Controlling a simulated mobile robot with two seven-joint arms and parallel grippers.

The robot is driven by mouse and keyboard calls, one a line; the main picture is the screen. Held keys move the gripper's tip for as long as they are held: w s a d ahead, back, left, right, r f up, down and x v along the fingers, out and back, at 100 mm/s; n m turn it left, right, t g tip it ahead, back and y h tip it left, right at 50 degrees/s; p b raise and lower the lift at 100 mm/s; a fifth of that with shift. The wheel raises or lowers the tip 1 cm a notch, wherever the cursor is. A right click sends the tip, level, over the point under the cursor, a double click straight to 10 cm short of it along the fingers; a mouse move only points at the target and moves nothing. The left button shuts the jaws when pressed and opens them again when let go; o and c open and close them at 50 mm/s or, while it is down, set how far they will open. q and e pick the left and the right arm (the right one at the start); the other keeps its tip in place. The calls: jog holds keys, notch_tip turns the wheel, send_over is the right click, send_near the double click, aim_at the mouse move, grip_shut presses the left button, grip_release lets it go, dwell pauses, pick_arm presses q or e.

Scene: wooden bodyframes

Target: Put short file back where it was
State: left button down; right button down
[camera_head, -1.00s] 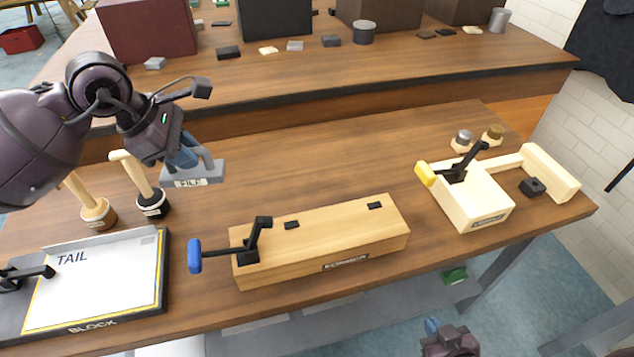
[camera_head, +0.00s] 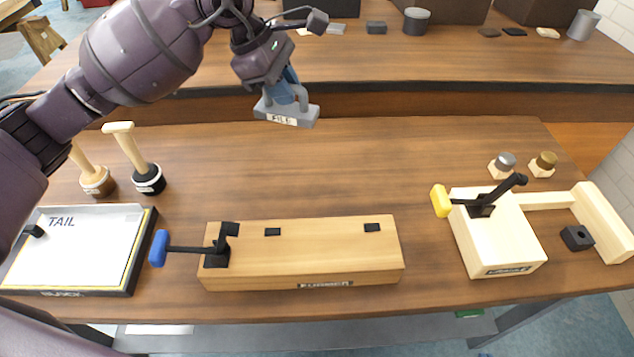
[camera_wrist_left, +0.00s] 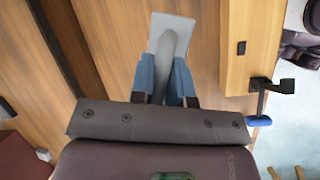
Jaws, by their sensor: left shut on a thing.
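The short file (camera_head: 287,116) is a grey block with a raised handle and a white "FILE" label on its front. My left gripper (camera_head: 287,93) is shut on its handle and holds it in the air, in front of the bench's back edge as seen in the head view. In the left wrist view, the file (camera_wrist_left: 172,28) points away from me and its handle lies between the blue fingers (camera_wrist_left: 167,85). The fingers hide part of the handle. My right gripper is not in view.
A long wooden block with a blue-handled clamp (camera_head: 300,255) lies on the bench. A yellow-handled fixture (camera_head: 497,240) stands to its right. Two wooden-handled tools (camera_head: 147,178) (camera_head: 95,178) and a TAIL board (camera_head: 75,245) are at left. The bench middle behind the long block is clear.

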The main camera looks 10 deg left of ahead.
pick_arm(q)
jog(key=shift+d, duration=0.15)
jog(key=shift+d+f, duration=0.1)
jog(key=shift+f, duration=0.15)
jog(key=shift+f+b, duration=1.2)
jog(key=shift+f, duration=8.65)
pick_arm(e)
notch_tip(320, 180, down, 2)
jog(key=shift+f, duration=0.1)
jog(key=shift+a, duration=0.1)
